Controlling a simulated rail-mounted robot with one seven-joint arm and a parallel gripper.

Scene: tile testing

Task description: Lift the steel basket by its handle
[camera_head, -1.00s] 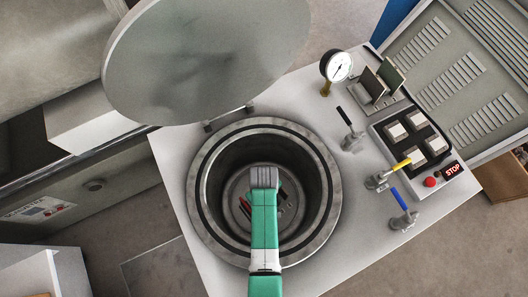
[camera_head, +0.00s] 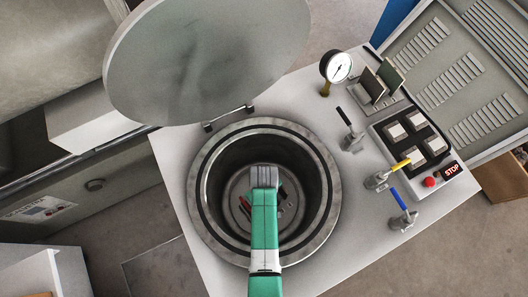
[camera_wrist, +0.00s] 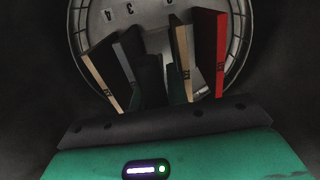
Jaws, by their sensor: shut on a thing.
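The steel basket (camera_wrist: 243,40) shows in the wrist view as a round, ribbed rim and wall around a pale floor. It sits inside the deep round vessel (camera_head: 200,215), and only part of its inside shows in the head view. Several tiles stand on edge in it, among them a red one (camera_wrist: 221,55) and a tan-edged one (camera_wrist: 100,80). My gripper (camera_wrist: 165,80) reaches down into the vessel, between the tiles, and is shut on the basket's handle. The handle and fingertips are mostly hidden by my wrist and the dark shadow.
The round lid (camera_head: 205,60) stands open behind the vessel. A pressure gauge (camera_head: 339,66), valves with black, yellow (camera_head: 392,170) and blue levers (camera_head: 399,199), and a control box with a red button (camera_head: 429,182) stand to the right. The vessel's rim surrounds my arm closely.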

